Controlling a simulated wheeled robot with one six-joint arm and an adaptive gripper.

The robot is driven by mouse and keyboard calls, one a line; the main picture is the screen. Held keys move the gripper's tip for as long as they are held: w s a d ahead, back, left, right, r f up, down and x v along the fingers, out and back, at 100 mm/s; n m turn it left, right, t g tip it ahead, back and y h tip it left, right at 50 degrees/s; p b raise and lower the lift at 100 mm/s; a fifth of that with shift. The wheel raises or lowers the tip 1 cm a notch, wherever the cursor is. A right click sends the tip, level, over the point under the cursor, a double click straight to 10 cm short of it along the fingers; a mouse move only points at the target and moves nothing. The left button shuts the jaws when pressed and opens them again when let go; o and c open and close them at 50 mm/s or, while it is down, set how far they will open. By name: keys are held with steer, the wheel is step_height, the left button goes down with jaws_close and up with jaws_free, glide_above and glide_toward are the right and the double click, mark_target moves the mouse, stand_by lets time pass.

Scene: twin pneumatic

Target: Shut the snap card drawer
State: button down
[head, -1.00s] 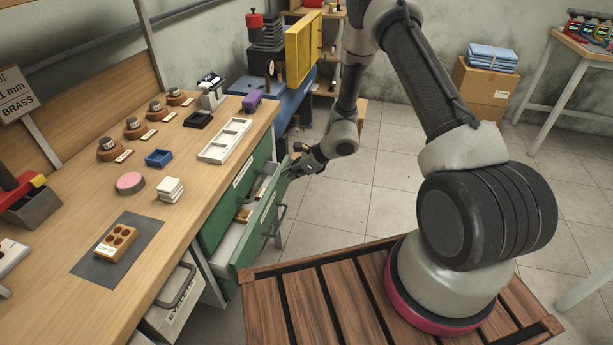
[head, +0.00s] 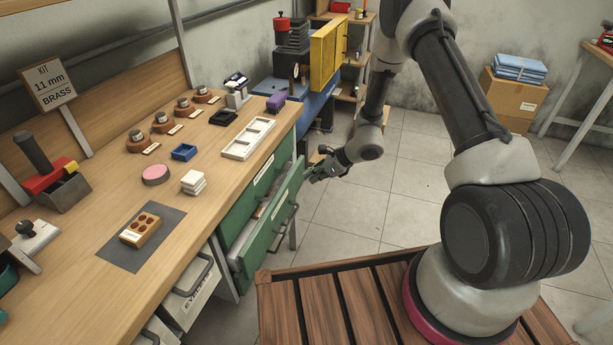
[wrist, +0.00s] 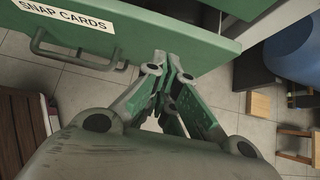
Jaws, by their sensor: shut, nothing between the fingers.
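The snap card drawer (head: 268,236) is the green drawer with a dark bar handle under the bench, and it stands partly open. A narrow strip of its inside shows behind the front in the head view. In the wrist view its green front (wrist: 180,32) carries a "SNAP CARDS" label and the handle. My gripper (head: 312,173) is at the far right end of the drawer front. In the wrist view my gripper (wrist: 168,62) is shut and empty, with its fingertips at the front's edge. I cannot tell whether they touch it.
The wooden bench (head: 225,150) above holds a white tray (head: 249,138), small parts and a grey mat (head: 118,250). A white lower drawer (head: 190,292) is nearer me. A blue machine base (head: 290,92) stands beyond the bench.

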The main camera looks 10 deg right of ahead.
steer(key=d+f+v, duration=0.1)
steer(key=v, duration=0.9)
steer(key=s+d+f+m+g, duration=0.1)
steer(key=s+d+f+m, duration=0.1)
steer(key=s+f, duration=0.65)
steer(key=n+t+y, duration=0.2)
steer(key=t+y, duration=0.3)
steer(key=y, duration=0.3)
glide_toward(286, 192)
steer(key=x, duration=0.7)
steer(key=shift+s+a, duration=0.1)
